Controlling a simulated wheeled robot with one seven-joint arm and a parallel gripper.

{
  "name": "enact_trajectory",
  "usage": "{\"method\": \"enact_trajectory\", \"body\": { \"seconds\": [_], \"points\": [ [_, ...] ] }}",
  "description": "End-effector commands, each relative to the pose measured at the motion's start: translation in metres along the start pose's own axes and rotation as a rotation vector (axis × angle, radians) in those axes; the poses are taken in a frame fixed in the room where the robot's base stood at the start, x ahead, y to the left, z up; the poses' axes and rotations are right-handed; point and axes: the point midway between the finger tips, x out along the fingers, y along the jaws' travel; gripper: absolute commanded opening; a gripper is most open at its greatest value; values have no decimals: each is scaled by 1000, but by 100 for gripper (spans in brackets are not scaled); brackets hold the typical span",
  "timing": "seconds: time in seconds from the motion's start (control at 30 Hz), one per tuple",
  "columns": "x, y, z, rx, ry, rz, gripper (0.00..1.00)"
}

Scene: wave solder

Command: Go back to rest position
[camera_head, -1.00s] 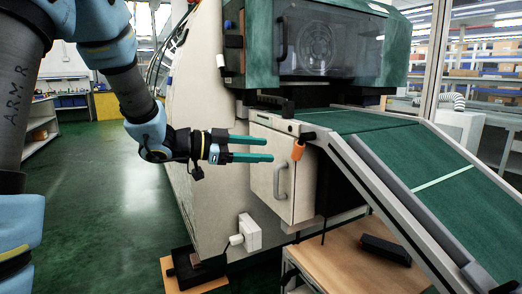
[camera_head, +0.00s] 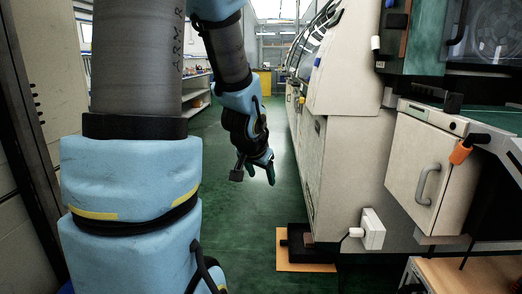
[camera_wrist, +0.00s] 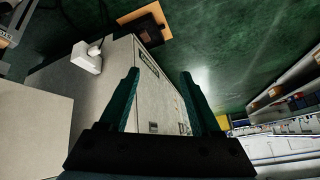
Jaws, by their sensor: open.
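My gripper (camera_wrist: 162,95) shows in the wrist view with its two green fingers apart and nothing between them. In the head view my gripper (camera_head: 262,170) hangs in the aisle left of the solder machine, at the end of my bent blue and grey arm. Its fingers are partly hidden there. It is clear of the machine. In the wrist view the pale machine side (camera_wrist: 145,85) lies beyond the fingers.
The pale solder machine (camera_head: 345,165) stands at the right, with a grey-handled cabinet (camera_head: 420,170). A black foot on an orange board (camera_head: 305,262) sits on the floor. Green floor (camera_head: 225,215) is free along the aisle. A wall (camera_head: 30,210) is close at the left.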

Motion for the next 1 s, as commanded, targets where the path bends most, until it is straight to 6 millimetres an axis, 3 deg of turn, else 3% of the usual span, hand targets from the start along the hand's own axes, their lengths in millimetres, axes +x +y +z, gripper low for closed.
{"method": "enact_trajectory", "body": {
  "seconds": [0.1,0.33,0.67,1.0],
  "points": [
    [-15,-11,57,-162,-182,-25,64],
    [-53,8,143,-443,-485,17,64],
    [-117,-4,98,-438,-486,19,64],
    [-194,-21,45,-437,-485,18,64]
  ]
}}
